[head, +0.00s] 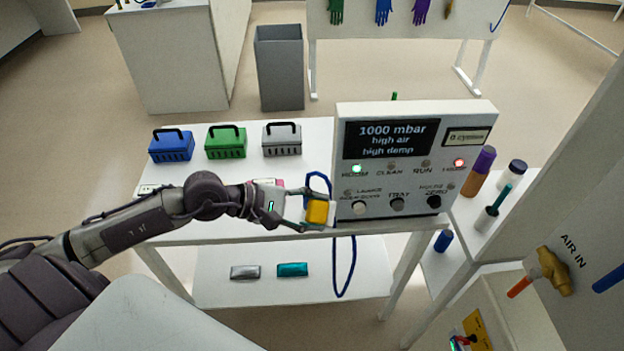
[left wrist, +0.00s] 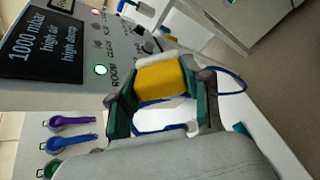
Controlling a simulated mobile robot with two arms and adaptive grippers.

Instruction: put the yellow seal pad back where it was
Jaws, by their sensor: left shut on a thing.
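The yellow seal pad (head: 317,212) is held up by my left gripper (head: 312,212), close to the left front corner of the grey control box (head: 416,165). In the left wrist view the yellow pad (left wrist: 160,80) sits between the two fingers of the left gripper (left wrist: 160,88), which are shut on it. A silver pad (head: 245,272) and a teal pad (head: 292,270) lie side by side on the lower shelf (head: 220,292) of the white table. My right gripper is not in view.
A blue cord (head: 345,270) loops behind the yellow pad and hangs past the table edge. Blue (head: 171,149), green (head: 226,145) and grey (head: 282,141) handled boxes stand at the table's back. A side shelf with bottles (head: 480,172) stands right of the control box.

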